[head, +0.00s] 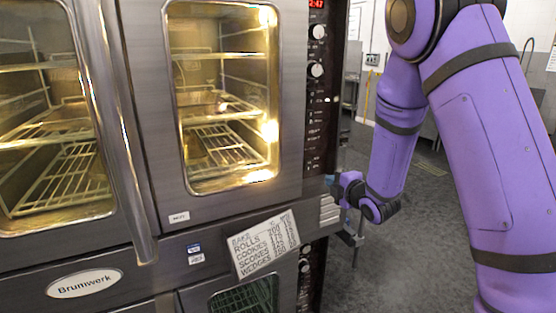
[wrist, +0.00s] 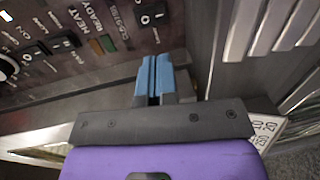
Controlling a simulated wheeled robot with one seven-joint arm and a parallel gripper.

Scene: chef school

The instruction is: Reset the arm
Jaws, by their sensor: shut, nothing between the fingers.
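My purple arm comes down the right side of the head view and bends in toward the oven. My gripper (head: 329,181) is at the right edge of the oven front, just below the control panel. In the wrist view my gripper (wrist: 154,76) shows two blue fingertips pressed together with nothing between them. The fingertips are close to the oven's panel edge; I cannot tell whether they touch it. The control panel (wrist: 70,35) with switches and lamps lies ahead and left of the fingers.
A steel double oven (head: 150,180) with lit glass doors fills the left and middle. A long vertical door handle (head: 118,130) stands out from it. A white menu sign (head: 264,244) is on the front below. Louvred vents (wrist: 270,30) are beside my gripper. Grey floor (head: 420,240) is open at right.

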